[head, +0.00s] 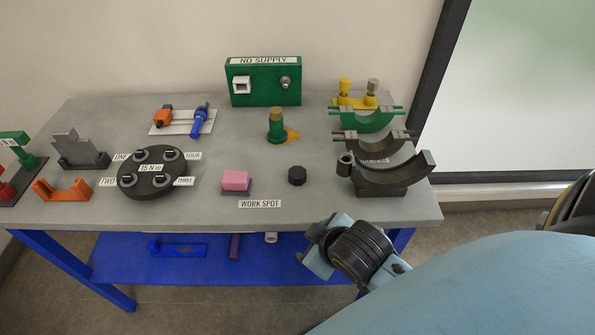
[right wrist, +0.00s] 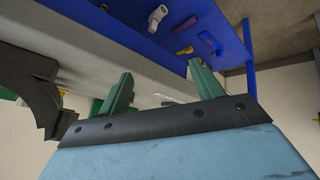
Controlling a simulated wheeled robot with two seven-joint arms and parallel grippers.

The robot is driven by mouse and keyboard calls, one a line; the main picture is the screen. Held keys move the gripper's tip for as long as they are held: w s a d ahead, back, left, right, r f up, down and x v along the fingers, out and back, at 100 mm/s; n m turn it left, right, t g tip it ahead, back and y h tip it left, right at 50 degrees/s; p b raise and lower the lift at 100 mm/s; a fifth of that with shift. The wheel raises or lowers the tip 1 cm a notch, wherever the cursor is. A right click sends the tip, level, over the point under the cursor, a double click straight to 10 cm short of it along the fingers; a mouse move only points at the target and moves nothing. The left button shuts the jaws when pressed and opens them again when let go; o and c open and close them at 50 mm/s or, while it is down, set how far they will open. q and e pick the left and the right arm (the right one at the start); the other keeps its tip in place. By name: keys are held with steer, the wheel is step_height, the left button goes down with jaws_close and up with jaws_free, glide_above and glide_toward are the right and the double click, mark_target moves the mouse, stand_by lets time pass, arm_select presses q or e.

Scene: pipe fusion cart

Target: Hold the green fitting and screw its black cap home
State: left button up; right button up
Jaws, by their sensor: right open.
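The green fitting (head: 276,130) stands upright on the grey table, right of the middle, with a tan-brown top. A small black cap-like piece (head: 297,176) lies apart from it, nearer the front edge. My right gripper (head: 314,243) is in front of the table's front edge, away from both pieces. In the right wrist view its two green fingers (right wrist: 160,72) are spread, with nothing between them. My left gripper is not in view.
A pink block (head: 235,180) sits behind the WORK SPOT label (head: 260,203). A round black holder (head: 152,185) is to the left. Curved saddles (head: 390,178) stand at the right. A green NO SUPPLY box (head: 263,85) stands at the back. A blue shelf (head: 200,265) lies below.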

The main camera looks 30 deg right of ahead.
steer(key=w+a+r+n+t+y, duration=0.2)
steer(key=w+a+r+n+t, duration=0.2)
steer(key=w+r+n+t, duration=0.45)
steer(key=w+a+r+n+t+y, duration=0.25)
steer(key=w+r+n, duration=0.45)
steer(key=r, duration=0.5)
steer(key=a+r+n+y, duration=0.65)
steer(key=n+y, duration=0.25)
steer(key=n, duration=0.3)
steer(key=s+a+f+n+g+y, duration=0.25)
steer(key=a+n+g+y, duration=0.45)
steer(key=n+g, duration=0.95)
steer(key=w+d+f+n+h, duration=0.2)
steer(key=d+f+n+h, duration=0.4)
steer(key=f+n+h, duration=0.55)
steer(key=w+d+n+g+h, duration=0.1)
steer(key=d+h, duration=0.3)
steer(key=d, duration=0.6)
steer(key=w+d+r+n+h, duration=0.1)
steer(key=d+n+h, duration=0.3)
steer(key=d, duration=0.7)
steer(key=shift+w+r+g, duration=0.25)
steer(key=shift+w+g, duration=0.1)
steer(key=shift+w, duration=0.35)
steer(key=shift+n, duration=0.25)
